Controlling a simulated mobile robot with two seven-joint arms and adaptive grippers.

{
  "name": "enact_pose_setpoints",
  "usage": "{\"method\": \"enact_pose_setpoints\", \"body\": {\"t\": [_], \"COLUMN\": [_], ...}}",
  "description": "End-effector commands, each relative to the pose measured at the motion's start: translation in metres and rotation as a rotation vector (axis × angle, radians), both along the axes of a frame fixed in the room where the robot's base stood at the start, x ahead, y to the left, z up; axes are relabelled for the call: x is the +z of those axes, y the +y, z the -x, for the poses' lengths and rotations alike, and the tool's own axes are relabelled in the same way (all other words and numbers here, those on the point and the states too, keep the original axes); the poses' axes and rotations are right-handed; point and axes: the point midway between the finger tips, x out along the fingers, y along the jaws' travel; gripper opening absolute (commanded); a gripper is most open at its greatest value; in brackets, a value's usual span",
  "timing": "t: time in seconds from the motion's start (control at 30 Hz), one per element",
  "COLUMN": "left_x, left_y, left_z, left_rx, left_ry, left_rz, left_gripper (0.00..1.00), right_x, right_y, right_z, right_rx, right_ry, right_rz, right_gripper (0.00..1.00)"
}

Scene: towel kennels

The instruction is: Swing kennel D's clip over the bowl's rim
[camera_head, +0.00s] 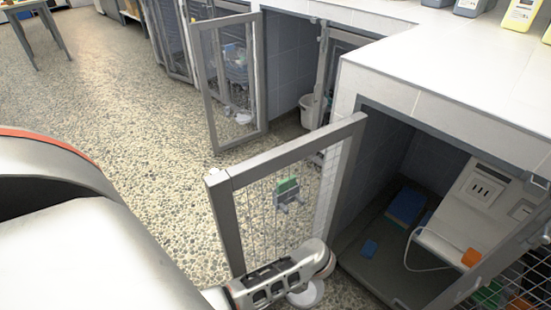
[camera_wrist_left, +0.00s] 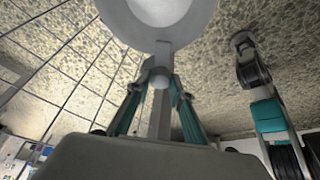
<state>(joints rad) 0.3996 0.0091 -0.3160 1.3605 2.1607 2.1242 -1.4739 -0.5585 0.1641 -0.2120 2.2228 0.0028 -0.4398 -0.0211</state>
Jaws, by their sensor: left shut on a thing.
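Kennel D's wire door (camera_head: 284,205), as I take it, stands open in the head view. My left gripper (camera_head: 325,265) is low by the door's bottom, beside a small pale bowl (camera_head: 306,294). In the left wrist view the bowl (camera_wrist_left: 160,12) is at the top, its rim close in front. A grey bar with a round hub, apparently the clip (camera_wrist_left: 158,72), runs from the rim down between the teal-padded fingers of my left gripper (camera_wrist_left: 160,100), which is shut on it. I cannot tell whether the clip is over the rim. My right gripper is not in view.
The open kennel holds a blue box (camera_head: 405,206), a white panel and a cable. Another open door (camera_head: 232,85) stands farther back. A green and grey item (camera_head: 287,192) shows through the mesh. Pebbled floor (camera_head: 120,100) to the left is clear.

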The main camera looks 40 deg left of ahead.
Motion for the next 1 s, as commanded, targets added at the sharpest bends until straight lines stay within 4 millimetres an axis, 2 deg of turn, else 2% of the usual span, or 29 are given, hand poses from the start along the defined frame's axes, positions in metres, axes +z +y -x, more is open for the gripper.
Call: {"method": "enact_pose_setpoints", "body": {"t": [0.3, 0.77, 0.8, 0.87, 1.0], "left_x": [-0.0013, -0.0017, -0.0017, -0.0017, -0.0011], "left_y": [0.0001, 0.0003, 0.0003, 0.0003, 0.0005], "left_z": [0.0011, 0.0013, 0.0014, 0.0013, 0.0006], "left_rx": [0.1, 0.112, 0.112, 0.112, 0.111], "left_ry": [0.004, 0.004, 0.004, 0.004, 0.002], "left_rz": [0.001, 0.0, 0.0, 0.0, 0.0], "left_gripper": [0.0, 0.0, 0.24, 0.38, 0.38], "right_x": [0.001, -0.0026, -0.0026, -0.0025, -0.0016], "right_y": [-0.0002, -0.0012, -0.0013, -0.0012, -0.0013], "right_z": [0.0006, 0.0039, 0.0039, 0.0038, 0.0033], "right_rx": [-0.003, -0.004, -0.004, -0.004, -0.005], "right_ry": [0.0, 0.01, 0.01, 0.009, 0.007], "right_rz": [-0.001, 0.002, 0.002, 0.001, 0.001], "right_gripper": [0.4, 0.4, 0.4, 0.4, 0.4]}}
